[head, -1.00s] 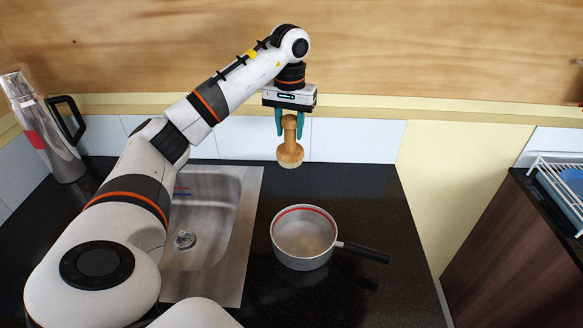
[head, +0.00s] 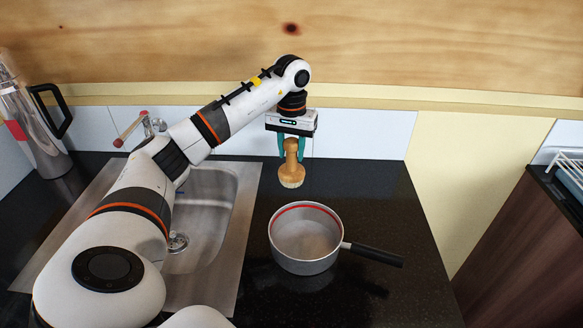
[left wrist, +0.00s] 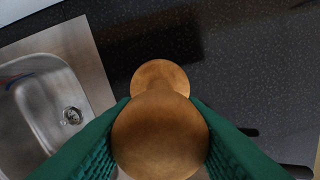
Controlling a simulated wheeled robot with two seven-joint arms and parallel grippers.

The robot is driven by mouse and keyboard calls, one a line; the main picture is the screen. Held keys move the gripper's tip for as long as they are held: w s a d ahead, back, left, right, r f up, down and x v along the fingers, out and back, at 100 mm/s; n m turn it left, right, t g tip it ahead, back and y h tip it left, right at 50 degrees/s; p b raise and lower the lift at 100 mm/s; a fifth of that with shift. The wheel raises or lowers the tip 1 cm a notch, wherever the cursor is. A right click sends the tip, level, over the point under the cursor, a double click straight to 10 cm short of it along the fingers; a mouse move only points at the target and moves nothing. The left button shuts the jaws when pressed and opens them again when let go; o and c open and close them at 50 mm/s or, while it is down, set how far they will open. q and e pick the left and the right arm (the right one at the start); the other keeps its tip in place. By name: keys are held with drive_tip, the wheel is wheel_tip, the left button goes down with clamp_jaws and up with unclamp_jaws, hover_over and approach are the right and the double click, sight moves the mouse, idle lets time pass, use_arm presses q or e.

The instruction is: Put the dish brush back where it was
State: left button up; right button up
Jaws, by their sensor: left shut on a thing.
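The dish brush (head: 291,165) is a wooden brush with a rounded knob and pale bristles at its lower end. My left gripper (head: 292,147) is shut on its upper part and holds it upright, bristles down, over the counter behind the saucepan. In the left wrist view, the brush's round wooden top (left wrist: 160,135) sits between the green fingers (left wrist: 160,128) and hides much of what lies below. Whether the bristles touch the counter cannot be told. My right gripper is not in view.
A saucepan (head: 306,268) with a red line inside and a black handle stands on the black counter (head: 375,200). A steel sink (head: 215,200) with a tap is to its left. A metal jug (head: 35,130) stands at far left. A dish rack (head: 572,175) is at right.

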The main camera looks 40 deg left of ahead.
sight(291, 170)
use_arm(q)
wheel_tip(291, 170, down, 5)
drive_tip(key=shift+f+p, duration=0.15)
drive_tip(key=shift+p, duration=0.4)
drive_tip(key=shift+f, duration=0.3)
drive_tip(key=shift+f, duration=0.2)
drive_tip(key=o, duration=1)
